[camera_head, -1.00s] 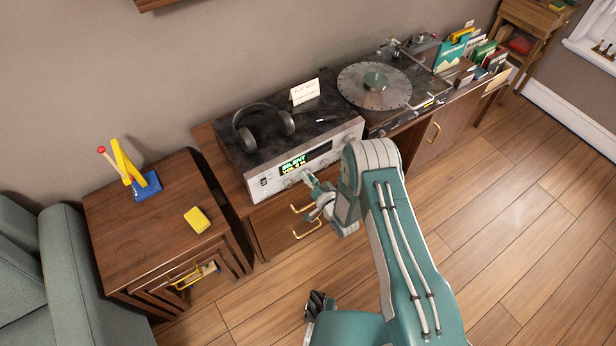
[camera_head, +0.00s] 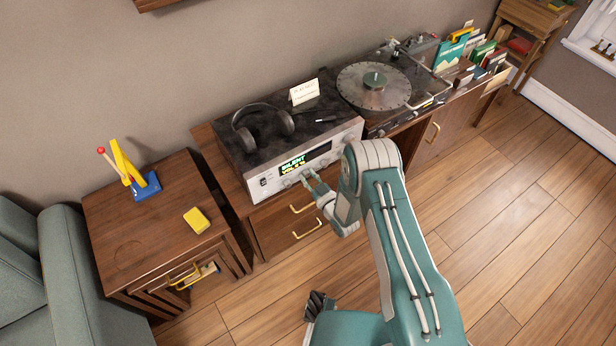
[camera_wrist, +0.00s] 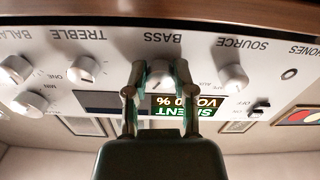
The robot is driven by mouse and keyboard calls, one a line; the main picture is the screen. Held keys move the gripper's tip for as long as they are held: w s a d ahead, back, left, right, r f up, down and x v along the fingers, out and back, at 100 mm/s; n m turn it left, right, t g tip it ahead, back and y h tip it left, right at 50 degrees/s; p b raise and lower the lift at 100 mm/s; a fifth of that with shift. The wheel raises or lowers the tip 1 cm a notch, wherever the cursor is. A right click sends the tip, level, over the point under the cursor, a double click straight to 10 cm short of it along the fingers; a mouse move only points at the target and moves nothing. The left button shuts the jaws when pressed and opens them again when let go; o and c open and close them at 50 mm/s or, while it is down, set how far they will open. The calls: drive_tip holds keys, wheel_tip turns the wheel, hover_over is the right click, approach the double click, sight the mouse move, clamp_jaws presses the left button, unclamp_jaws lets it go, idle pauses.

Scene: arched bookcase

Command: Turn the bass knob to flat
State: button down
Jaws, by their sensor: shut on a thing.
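The silver amplifier (camera_head: 275,175) stands on the cabinet, with a lit display (camera_head: 293,164) on its front. The wrist view shows its panel upside down. The bass knob (camera_wrist: 159,72) sits under the BASS label, partly hidden by the fingers. My gripper (camera_wrist: 158,75) is shut on the bass knob, one finger on each side. In the head view my gripper (camera_head: 312,181) reaches the lower front of the amplifier. The knob's pointer is hard to read. The source knob (camera_wrist: 230,76) and treble knob (camera_wrist: 86,70) sit on either side of it, clear of the fingers.
Black headphones (camera_head: 262,124) and a small white card (camera_head: 304,91) rest on the amplifier. A turntable (camera_head: 374,86) stands to the right. A side table (camera_head: 140,235) with a yellow sponge (camera_head: 197,220) is at left. The wooden floor (camera_head: 480,235) at right is clear.

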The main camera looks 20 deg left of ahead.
drive_tip(key=n, duration=0.6)
drive_tip(key=shift+w, duration=0.1)
idle(0.5)
drive_tip(key=shift+c, duration=2.2)
unclamp_jaws()
drive_tip(key=v, duration=1.2)
drive_tip(key=shift+w, duration=0.1)
